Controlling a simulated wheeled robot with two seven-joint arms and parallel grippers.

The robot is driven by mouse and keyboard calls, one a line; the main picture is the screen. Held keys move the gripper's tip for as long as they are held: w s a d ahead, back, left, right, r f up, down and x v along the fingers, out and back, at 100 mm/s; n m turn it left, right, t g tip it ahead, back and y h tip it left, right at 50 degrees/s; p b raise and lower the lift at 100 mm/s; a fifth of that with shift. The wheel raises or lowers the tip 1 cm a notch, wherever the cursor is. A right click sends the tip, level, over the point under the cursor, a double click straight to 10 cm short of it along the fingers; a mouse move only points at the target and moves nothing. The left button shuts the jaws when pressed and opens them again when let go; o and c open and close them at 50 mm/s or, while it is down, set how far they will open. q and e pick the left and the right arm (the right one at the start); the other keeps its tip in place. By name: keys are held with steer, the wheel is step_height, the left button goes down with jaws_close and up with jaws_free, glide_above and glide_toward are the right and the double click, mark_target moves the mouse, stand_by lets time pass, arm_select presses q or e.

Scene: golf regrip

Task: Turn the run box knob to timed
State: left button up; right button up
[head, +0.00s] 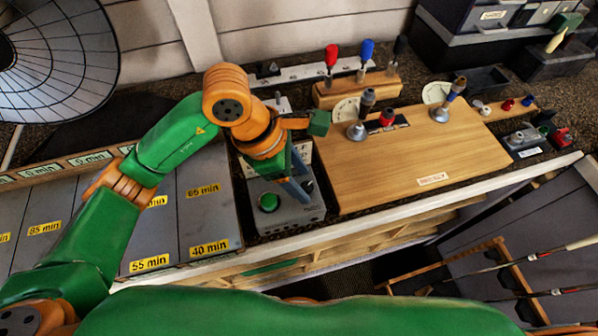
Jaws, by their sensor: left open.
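The run box is a grey box (285,217) at the bench's front edge, with a large green button (268,202) on its left part. My left gripper (298,188) reaches down over the right part of this box, fingers pointing at its top. The gripper is open. The knob cannot be made out; the fingers and wrist cover that part of the box. Whether the fingers touch anything there cannot be told. My right gripper is not in view.
Right of the box lies a wooden board (380,185) with metal posts. Behind it a wooden rack (345,92) holds red, blue and black-handled tools. Grey panels (205,215) with yellow minute labels lie to the left. Golf clubs (535,258) rest at lower right.

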arm_select(q)
steer(key=shift+s+d+r, duration=0.1)
steer(key=shift+s+d, duration=0.1)
steer(key=shift+s, duration=0.05)
steer(key=c, duration=0.7)
steer(key=shift+w, duration=0.1)
jaws_close()
